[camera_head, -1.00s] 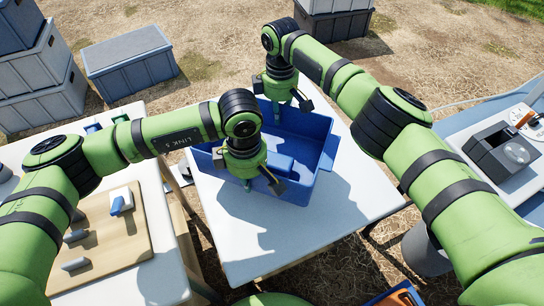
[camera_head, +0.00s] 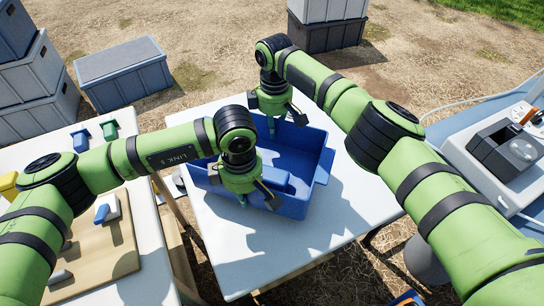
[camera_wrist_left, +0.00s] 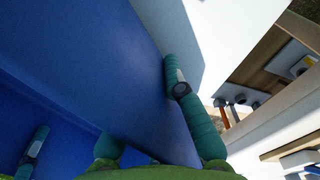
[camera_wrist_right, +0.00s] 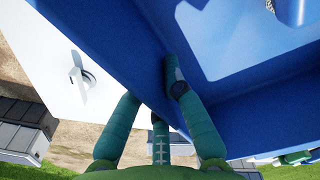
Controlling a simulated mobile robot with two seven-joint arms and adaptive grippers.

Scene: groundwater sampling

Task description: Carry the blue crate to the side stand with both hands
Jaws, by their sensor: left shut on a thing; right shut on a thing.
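The blue crate (camera_head: 300,205) is over a white-topped table (camera_head: 335,235) in the middle of the head view, slightly turned. Whether it rests on the top or hangs just above it I cannot tell. A blue block-like shape (camera_head: 274,178) shows inside. My left gripper (camera_head: 244,199) is shut on the crate's near-left wall; in the left wrist view its fingers (camera_wrist_left: 190,115) straddle the blue wall. My right gripper (camera_head: 273,124) is shut on the far wall; its fingers (camera_wrist_right: 160,125) show against the crate in the right wrist view. Which surface is the side stand is unclear.
At left, another table holds a wooden board (camera_head: 100,250) and small coloured items. At right, a table carries a dark instrument (camera_head: 505,150). Grey boxes (camera_head: 123,75) stand on the ground behind. The white top's right and front parts are clear.

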